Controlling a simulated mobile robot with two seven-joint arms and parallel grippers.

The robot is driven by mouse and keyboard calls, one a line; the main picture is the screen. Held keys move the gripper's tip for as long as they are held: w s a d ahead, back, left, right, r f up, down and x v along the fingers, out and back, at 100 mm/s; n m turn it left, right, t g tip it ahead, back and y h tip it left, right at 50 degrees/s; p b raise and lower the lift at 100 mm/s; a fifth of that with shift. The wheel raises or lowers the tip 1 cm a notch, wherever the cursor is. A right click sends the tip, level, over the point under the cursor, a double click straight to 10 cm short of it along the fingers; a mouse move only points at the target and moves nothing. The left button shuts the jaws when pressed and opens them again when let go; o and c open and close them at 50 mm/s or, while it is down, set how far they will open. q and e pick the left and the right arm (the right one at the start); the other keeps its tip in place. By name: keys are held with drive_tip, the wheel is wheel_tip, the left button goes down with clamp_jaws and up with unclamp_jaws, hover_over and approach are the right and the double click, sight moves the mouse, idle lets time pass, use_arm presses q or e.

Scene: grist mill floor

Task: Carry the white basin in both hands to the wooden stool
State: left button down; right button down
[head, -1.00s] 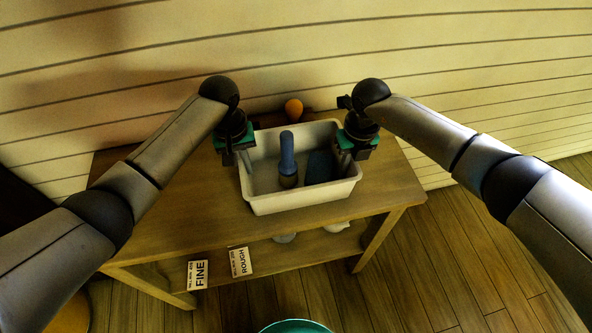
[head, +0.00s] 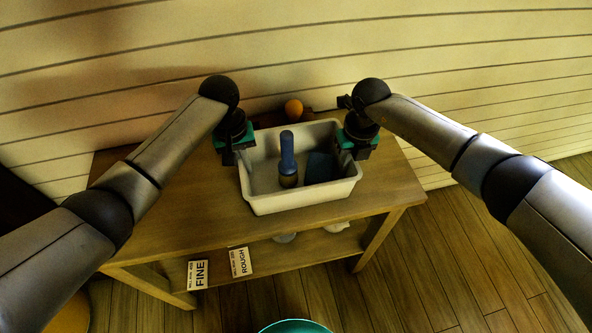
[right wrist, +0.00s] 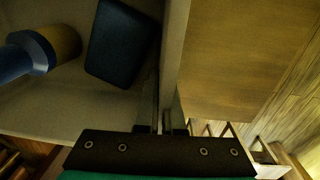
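The white basin (head: 305,198) stands on the wooden table, holding a blue-handled tool (head: 287,155) and a dark blue block (head: 320,167). My left gripper (head: 229,158) is at the basin's left rim and looks shut on it, though its fingertips are small in the head view. My right gripper (head: 346,151) is at the right rim. In the right wrist view its fingers (right wrist: 163,115) are close together on the basin's wall (right wrist: 174,45). No wooden stool can be made out for sure.
The table (head: 165,205) has bare top on both sides of the basin. An orange ball (head: 293,107) is behind it. FINE (head: 198,274) and ROUGH (head: 241,262) cards are on the lower shelf. A teal round object (head: 295,326) is at the bottom edge. Floor is clear at right.

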use_arm(q)
drive_tip(key=shift+r, duration=0.2)
use_arm(e)
drive_tip(key=shift+r, duration=0.2)
